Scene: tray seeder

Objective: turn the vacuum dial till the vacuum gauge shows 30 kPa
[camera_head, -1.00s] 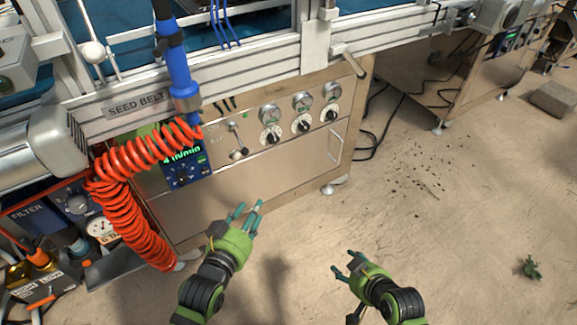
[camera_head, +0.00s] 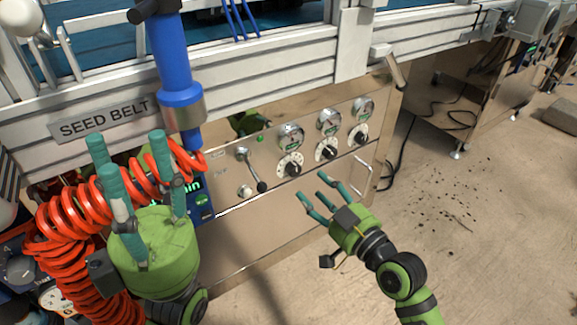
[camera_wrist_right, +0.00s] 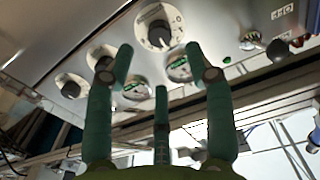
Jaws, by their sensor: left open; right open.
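A steel panel carries three round gauges in a slanted row, the left (camera_head: 291,137), the middle (camera_head: 330,118) and the right (camera_head: 364,107). Each has a white-scaled, black-knobbed dial below it: left (camera_head: 290,166), middle (camera_head: 327,150) and right (camera_head: 359,135). Their labels and readings are too small to read, so I cannot tell which is the vacuum pair. My right gripper (camera_head: 312,186) is open and empty, in front of and below the left dial. In the right wrist view the left dial (camera_wrist_right: 157,28) lies beyond the open fingers (camera_wrist_right: 160,65), apart from them. My left gripper (camera_head: 130,150) is open and empty.
A coiled red hose (camera_head: 75,215) hangs behind my left gripper, partly hidden by it. A blue tube (camera_head: 172,60) comes down beside it. A black-knobbed lever (camera_head: 251,168) stands left of the dials.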

